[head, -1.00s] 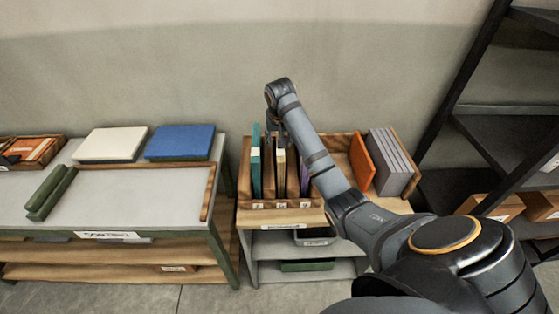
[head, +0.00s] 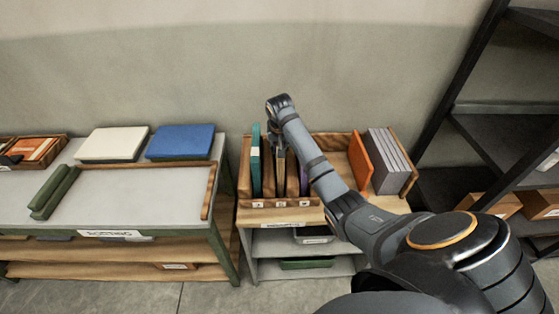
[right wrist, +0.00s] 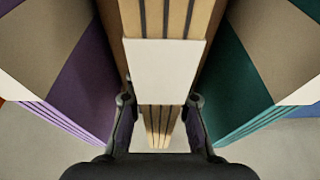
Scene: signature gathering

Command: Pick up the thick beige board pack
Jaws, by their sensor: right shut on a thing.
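The thick beige board pack (head: 280,175) stands upright in a slot of the wooden rack (head: 282,203), between a teal pack (head: 256,165) and a purple pack (head: 304,180). My right gripper (head: 279,146) reaches down over it from above and is shut on it. In the right wrist view the beige pack (right wrist: 172,20), with its layered edges and white band, lies between the two fingers of my right gripper (right wrist: 160,101). The purple pack (right wrist: 95,90) and teal pack (right wrist: 238,85) flank it. My forearm hides part of the rack's right side. My left gripper is not in view.
An orange board (head: 361,160) and a grey pack (head: 390,162) stand to the right in the rack. At left, a sorting table (head: 140,195) carries a white pack, a blue pack and green pieces. A dark shelf (head: 500,140) rises at right.

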